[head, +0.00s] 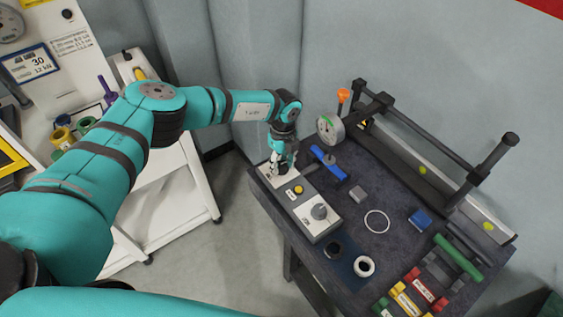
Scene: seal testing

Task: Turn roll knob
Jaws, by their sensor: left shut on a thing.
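A pale control box (328,226) lies along the left edge of the dark bench. It carries a round grey knob (319,211) at its near end and a yellow button (298,190) near its middle. My left gripper (281,169) points down onto the far end of the box, shut on a small knob there that its fingers mostly hide. I cannot read which label that knob has. My right gripper is out of view.
A black rail frame (425,130) runs along the back. A white cart stands left.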

